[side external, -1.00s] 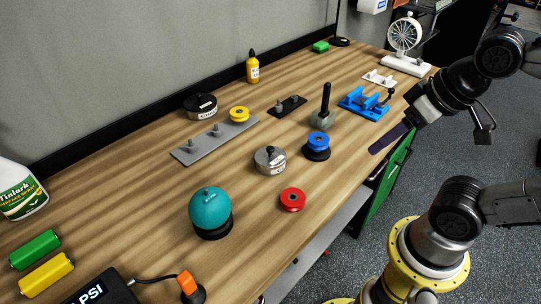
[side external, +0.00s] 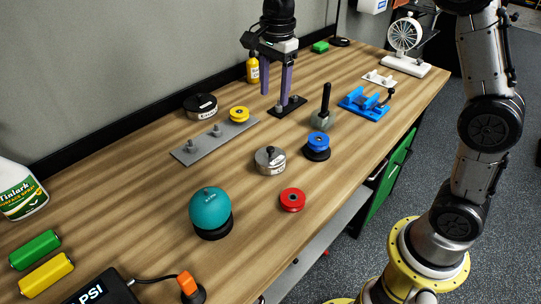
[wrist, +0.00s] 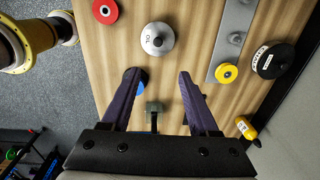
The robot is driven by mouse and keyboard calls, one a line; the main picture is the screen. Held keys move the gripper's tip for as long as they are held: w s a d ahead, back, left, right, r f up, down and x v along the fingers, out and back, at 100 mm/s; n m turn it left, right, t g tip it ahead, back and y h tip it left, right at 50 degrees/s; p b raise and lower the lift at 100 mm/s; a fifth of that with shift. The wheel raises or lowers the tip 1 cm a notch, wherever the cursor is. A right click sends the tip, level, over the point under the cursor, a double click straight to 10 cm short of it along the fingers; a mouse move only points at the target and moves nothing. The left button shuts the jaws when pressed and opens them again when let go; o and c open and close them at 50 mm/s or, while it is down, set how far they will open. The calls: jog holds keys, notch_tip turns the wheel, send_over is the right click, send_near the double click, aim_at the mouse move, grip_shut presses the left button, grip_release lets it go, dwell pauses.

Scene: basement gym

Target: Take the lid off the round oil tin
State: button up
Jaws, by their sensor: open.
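The round oil tin (side external: 270,161) is a low silver tin with a dark knob on its lid, and the lid is on. It stands upright mid-table. It also shows in the wrist view (wrist: 157,38), where its marking seems to read OIL. My gripper (side external: 274,98) is open and empty, pointing down above the back part of the table, well apart from the tin. In the wrist view my gripper (wrist: 159,74) has its fingers spread, with the tin beyond their tips.
A black round tin (side external: 200,106) stands near the wall. A grey plate with pegs (side external: 190,152), yellow wheel (side external: 239,114), blue wheel (side external: 318,141), red wheel (side external: 292,200) and grey block with a dark handle (side external: 323,119) surround the oil tin. A teal ball (side external: 210,208) stands at the front.

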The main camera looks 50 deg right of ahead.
send_over(271, 148)
jog(key=shift+g, duration=0.3)
jog(key=f, duration=1)
jog(key=shift+d+f, duration=0.25)
jog(key=shift+f, duration=0.1)
jog(key=shift+a+f, duration=0.15)
jog(key=shift+f, duration=1.15)
jog(key=shift+a+f, duration=0.15)
jog(key=shift+f, duration=1.15)
grip_shut()
